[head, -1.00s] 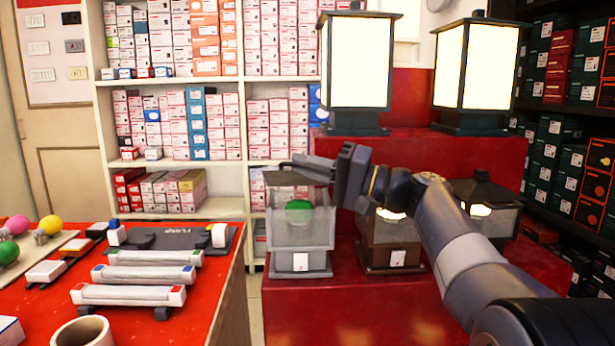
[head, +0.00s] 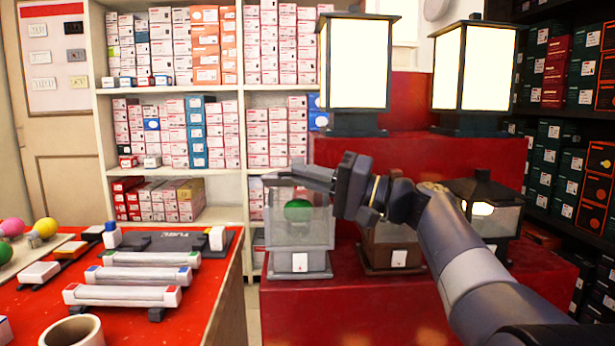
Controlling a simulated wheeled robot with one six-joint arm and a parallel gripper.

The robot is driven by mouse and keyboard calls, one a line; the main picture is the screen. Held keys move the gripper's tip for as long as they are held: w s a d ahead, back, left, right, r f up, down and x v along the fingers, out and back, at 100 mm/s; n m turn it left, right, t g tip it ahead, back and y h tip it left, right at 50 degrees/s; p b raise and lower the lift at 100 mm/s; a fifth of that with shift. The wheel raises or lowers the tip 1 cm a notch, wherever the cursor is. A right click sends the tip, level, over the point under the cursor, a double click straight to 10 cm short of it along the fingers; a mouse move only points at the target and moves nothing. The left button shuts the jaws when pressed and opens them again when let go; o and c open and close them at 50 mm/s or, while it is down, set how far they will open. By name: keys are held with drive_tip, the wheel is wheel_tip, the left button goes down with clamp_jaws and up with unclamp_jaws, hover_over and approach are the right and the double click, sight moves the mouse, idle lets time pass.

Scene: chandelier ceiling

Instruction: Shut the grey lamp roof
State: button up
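The grey lamp (head: 300,228) stands on the red stepped display in the middle of the head view. It has clear walls, a grey base with a white label, and a green bulb (head: 298,210) inside. The grey lamp roof (head: 283,181) shows as a thin grey strip at the lamp's top, partly covered by my gripper; its exact angle is hard to tell. My gripper (head: 305,176) reaches in from the right, with its fingers pointing left over the lamp's top edge. Its fingers overlap in this view, so their opening and any contact with the roof are unclear.
A brown lamp (head: 385,254) stands close to the right, partly behind my arm, and a dark lamp (head: 490,212) beyond it. Two large lit lamps (head: 357,65) stand on the upper step. A red table (head: 215,300) with tube lamps is at the left.

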drive_tip(key=shift+o, duration=0.7)
drive_tip(key=p+v, duration=0.1)
drive_tip(key=v, duration=1)
drive_tip(key=shift+p, duration=0.3)
drive_tip(key=shift+a, duration=0.1)
